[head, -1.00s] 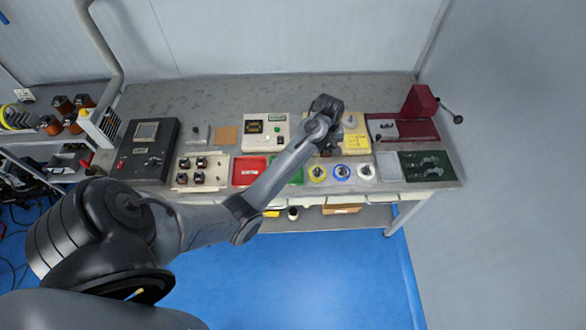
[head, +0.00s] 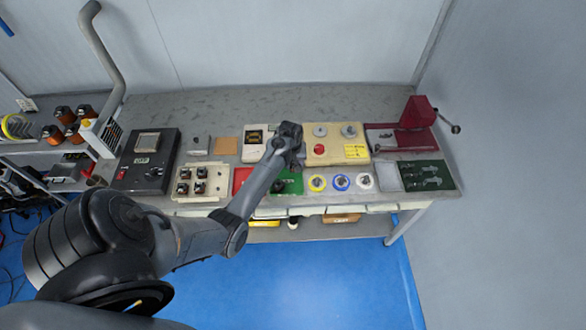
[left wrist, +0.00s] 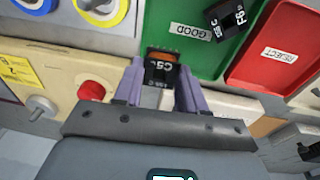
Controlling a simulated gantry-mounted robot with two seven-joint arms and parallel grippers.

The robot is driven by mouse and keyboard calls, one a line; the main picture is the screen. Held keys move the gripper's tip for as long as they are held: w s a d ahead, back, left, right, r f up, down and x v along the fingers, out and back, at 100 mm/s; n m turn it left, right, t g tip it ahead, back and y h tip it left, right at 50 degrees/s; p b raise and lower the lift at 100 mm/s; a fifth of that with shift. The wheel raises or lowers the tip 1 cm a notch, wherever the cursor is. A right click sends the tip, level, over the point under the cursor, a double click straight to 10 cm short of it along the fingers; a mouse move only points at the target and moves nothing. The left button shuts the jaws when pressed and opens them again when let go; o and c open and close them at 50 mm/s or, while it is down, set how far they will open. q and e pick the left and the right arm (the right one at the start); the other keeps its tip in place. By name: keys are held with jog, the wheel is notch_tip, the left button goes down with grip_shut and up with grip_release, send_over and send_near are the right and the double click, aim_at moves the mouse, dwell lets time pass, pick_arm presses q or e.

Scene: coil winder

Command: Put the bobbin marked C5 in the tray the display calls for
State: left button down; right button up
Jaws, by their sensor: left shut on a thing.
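My left gripper (left wrist: 158,90) is shut on a dark bobbin with an orange winding, marked C5 (left wrist: 160,70). It holds the bobbin near the edge of the green tray (left wrist: 187,52), labelled GOOD; height above it is unclear. Another dark bobbin (left wrist: 226,20) with a white-lettered label lies in the green tray. The red tray (left wrist: 275,62), labelled REJECT, is beside it. In the head view my left gripper (head: 297,160) is behind the green tray (head: 293,184), and the red tray (head: 240,178) is partly covered by my arm. The display (head: 254,136) is partly hidden and unreadable.
A beige box (head: 322,157) with a red button and knobs stands right of my gripper. Yellow, blue and white ringed spools (head: 341,182) sit at the front. A cream fixture (head: 192,196) holds several bobbins at left. A red press (head: 416,112) stands at far right.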

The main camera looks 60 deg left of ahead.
aim_at(292, 165)
pick_arm(q)
jog(key=shift+a+f, duration=0.25)
jog(key=shift+f, duration=0.05)
jog(key=shift+s+f, duration=0.1)
jog(key=shift+f, duration=1.8)
jog(key=shift+f, duration=0.1)
jog(key=c, duration=0.9)
grip_release()
jog(key=shift+c, duration=0.2)
jog(key=o, duration=0.3)
jog(key=shift+s, duration=0.15)
